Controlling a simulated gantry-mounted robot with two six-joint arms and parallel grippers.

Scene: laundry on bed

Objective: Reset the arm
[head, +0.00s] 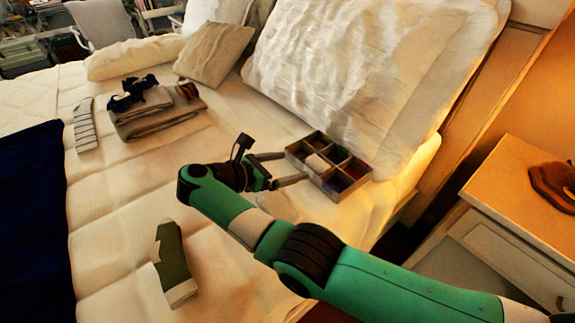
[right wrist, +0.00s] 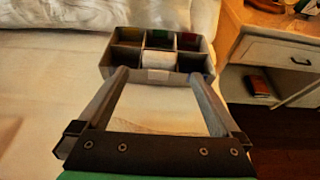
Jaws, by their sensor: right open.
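My right gripper (head: 294,169) is open and empty. Its fingertips are close to the near side of a grey divided box (head: 334,190) on the bed. In the right wrist view the two fingers (right wrist: 163,78) stand wide apart at the near edge of the box (right wrist: 112,64). The box has several compartments holding folded items, among them a white one (right wrist: 158,58) in the near middle compartment. I cannot tell whether a fingertip touches the box. My left gripper is not in view.
A green and white sock (head: 172,262) lies on the bed (head: 120,235). Folded clothes (head: 150,110) and a grey striped item (head: 84,126) lie farther back. Pillows (head: 350,70) stand behind the box. A nightstand (head: 520,190) is at the right. A dark blue cloth (head: 35,220) covers the left edge.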

